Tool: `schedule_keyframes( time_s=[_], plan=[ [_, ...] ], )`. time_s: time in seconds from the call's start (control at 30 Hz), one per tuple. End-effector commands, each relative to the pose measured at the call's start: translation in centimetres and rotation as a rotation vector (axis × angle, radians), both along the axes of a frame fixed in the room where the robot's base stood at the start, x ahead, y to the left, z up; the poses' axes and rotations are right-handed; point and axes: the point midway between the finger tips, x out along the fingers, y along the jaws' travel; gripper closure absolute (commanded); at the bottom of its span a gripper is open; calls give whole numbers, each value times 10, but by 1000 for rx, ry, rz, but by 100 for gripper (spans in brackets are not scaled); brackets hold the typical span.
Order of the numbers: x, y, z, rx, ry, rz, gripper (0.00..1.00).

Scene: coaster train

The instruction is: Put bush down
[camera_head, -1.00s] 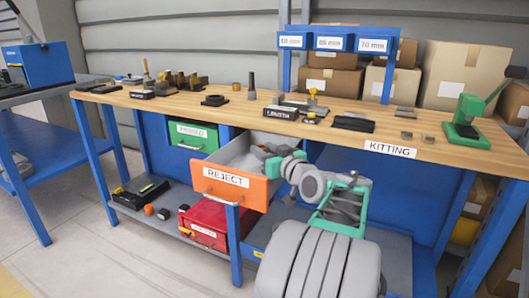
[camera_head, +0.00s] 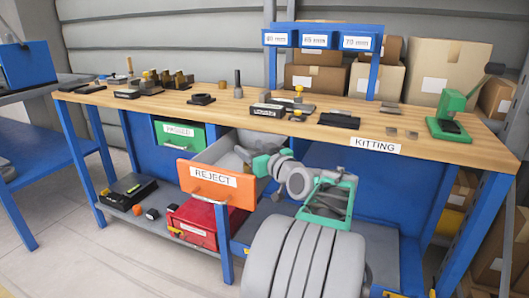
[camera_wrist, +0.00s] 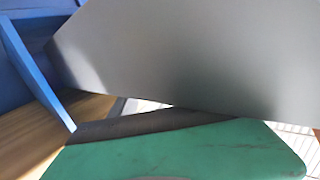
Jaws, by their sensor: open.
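My gripper (camera_head: 252,158) reaches down into the open orange-fronted REJECT drawer (camera_head: 217,185) under the workbench (camera_head: 290,117). It is open. In the wrist view a green finger with a dark pad (camera_wrist: 190,150) shows at the bottom, with a smooth grey surface close in front of it. No bush is seen between the fingers, and the drawer's floor is mostly hidden by its front and my gripper. A small brown cylinder, possibly a bush (camera_head: 238,92), stands on the bench top; I cannot tell if it is the task's bush.
The green PASSED drawer (camera_head: 183,136) is at the left of the REJECT drawer. A red box (camera_head: 190,222) and a black tray (camera_head: 128,192) sit on the lower shelf. Several fixtures stand along the bench top, with a green press (camera_head: 449,118) at its right end.

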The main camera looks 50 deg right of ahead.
Motion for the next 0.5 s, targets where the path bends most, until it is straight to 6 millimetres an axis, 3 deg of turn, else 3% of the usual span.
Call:
schedule_keyframes(
  time_s=[0.3, 0.5],
  plan=[
    [-86, 19, 6, 2, -2, -9, 44],
    [-113, 27, 8, -1, -4, -4, 44]
  ],
)
